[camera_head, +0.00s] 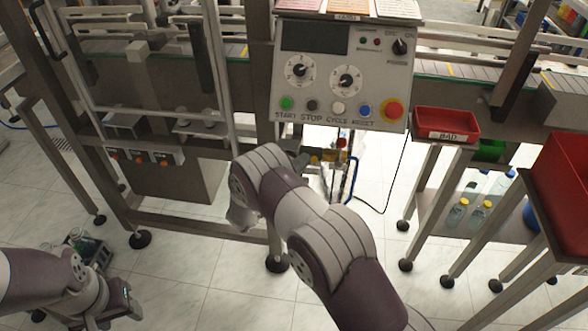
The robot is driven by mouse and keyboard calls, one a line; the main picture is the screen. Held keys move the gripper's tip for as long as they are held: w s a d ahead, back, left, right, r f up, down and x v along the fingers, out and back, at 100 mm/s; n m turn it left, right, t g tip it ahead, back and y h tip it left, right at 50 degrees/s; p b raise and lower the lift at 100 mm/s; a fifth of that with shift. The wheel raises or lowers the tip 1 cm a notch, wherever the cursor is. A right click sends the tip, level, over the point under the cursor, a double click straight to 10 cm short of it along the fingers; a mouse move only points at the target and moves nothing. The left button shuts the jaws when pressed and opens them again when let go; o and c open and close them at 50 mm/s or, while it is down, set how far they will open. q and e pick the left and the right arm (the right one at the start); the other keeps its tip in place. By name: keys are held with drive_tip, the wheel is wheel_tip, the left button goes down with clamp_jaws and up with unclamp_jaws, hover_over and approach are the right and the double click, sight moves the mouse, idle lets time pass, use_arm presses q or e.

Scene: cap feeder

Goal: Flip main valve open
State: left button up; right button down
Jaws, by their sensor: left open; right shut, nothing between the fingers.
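The likely main valve is a small fitting (340,143) with a red part, below the control panel in the camera_head view. It stands by yellow fittings (328,156) and a blue hose. Its handle position is too small to tell. My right arm reaches up from the bottom to just left of these fittings. My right gripper (300,160) shows only as a dark shape behind my wrist; it is shut and empty, and I cannot tell whether it touches anything. My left gripper (120,306) is low at the far left, open and empty, away from the valve.
The control panel (340,75), with dials and coloured buttons, hangs above the fittings. A red BAD bin (446,124) stands on a frame at right, beside a larger red bin (560,185). Machine legs and a crossbar flank my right arm. The tiled floor (190,275) between my arms is clear.

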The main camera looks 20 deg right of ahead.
sight(340, 152)
drive_tip(key=shift+w+d+r+p, duration=0.1)
drive_tip(key=shift+d+r, duration=0.1)
drive_tip(key=shift+d, duration=1)
drive_tip(key=shift+d+r+p, duration=0.1)
drive_tip(key=shift+d+r, duration=0.1)
drive_tip(key=shift+d, duration=1.05)
drive_tip(key=shift+w+d+r+p, duration=0.1)
drive_tip(key=shift+d+r, duration=0.1)
drive_tip(key=shift+d, duration=1)
drive_tip(key=shift+r, duration=0.1)
